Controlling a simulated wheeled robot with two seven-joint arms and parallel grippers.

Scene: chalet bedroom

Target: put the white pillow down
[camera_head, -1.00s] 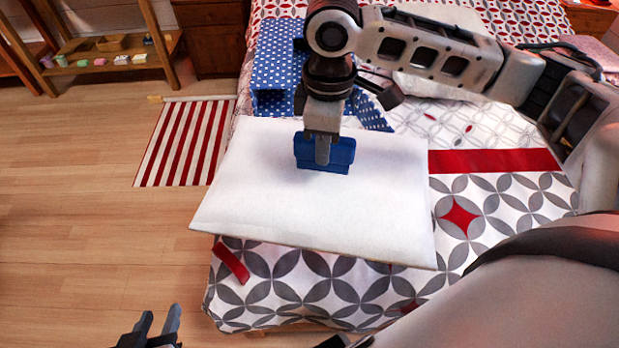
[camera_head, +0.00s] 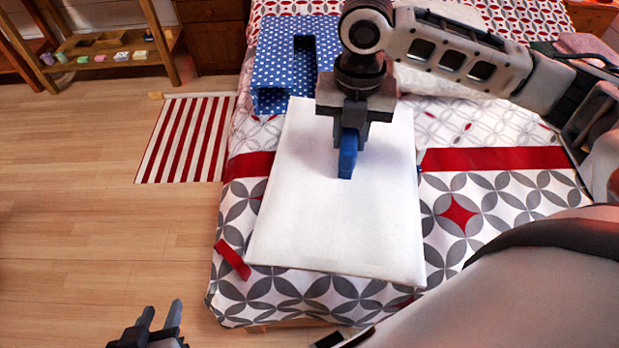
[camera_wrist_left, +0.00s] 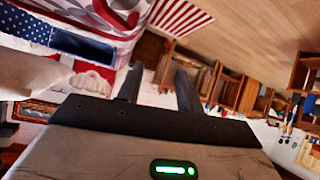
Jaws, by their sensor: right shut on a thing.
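The white pillow (camera_head: 325,235) is flat and roughly rectangular, over the near end of the bed in the head view. My right gripper (camera_head: 347,168), with blue fingers, comes down on the pillow's upper middle and is shut on it. I cannot tell whether the pillow's underside touches the bedspread. My left gripper (camera_head: 162,318) is low at the left, over the wooden floor and away from the pillow. Its two dark fingers are apart with nothing between them, as the left wrist view (camera_wrist_left: 157,85) also shows.
The bed (camera_head: 490,215) has a patterned grey, white and red spread. A blue dotted box-like object (camera_head: 275,65) lies just beyond the pillow. A striped rug (camera_head: 185,140) is on the floor. A wooden shelf (camera_head: 110,60) stands at the back left. Floor at left is clear.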

